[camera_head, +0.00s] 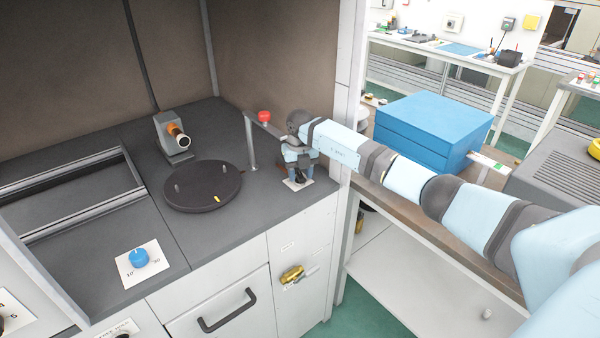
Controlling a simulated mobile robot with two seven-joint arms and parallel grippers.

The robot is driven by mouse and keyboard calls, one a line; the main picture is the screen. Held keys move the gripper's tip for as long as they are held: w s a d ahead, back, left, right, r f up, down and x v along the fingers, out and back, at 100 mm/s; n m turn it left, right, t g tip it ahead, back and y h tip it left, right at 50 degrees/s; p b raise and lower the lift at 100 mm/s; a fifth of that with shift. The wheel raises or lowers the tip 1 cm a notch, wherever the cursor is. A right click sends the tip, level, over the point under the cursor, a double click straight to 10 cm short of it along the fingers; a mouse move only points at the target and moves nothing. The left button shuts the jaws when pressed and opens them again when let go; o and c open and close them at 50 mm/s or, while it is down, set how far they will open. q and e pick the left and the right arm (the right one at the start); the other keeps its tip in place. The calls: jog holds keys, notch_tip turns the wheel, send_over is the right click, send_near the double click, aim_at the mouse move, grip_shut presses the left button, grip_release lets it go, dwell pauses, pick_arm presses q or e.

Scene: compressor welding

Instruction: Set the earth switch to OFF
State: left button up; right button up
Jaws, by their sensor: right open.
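My right arm comes in from the right, and its gripper (297,172) points down over a small white plate (297,185) at the right front corner of the dark worktop. The gripper is open, with its fingers close above or around whatever is on the plate. The gripper hides most of that part, so its position and whether the fingers touch it cannot be told. No label reading earth or OFF is legible, so I cannot confirm that this is the earth switch. My left gripper is not in view.
A red button (264,116) on a grey post stands just left of the gripper. A round dark turntable (202,187), an orange-tipped device (177,137) and a blue knob (139,258) are further left. A brass-coloured handle (291,274) is on the cabinet front. A blue box (432,122) stands right, behind my arm.

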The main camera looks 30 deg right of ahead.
grip_shut()
jog(key=shift+n, duration=0.3)
jog(key=n, duration=0.2)
jog(key=shift+n+b, duration=0.3)
jog(key=shift+b, duration=0.1)
jog(key=shift+a+n+b, duration=0.1)
jog(key=shift+n+b, duration=0.2)
jog(key=shift+n, duration=0.9)
jog(key=shift+n+b, duration=0.35)
jog(key=shift+n, duration=1.25)
jog(key=shift+a, duration=0.1)
jog(key=shift+r, duration=0.1)
grip_release()
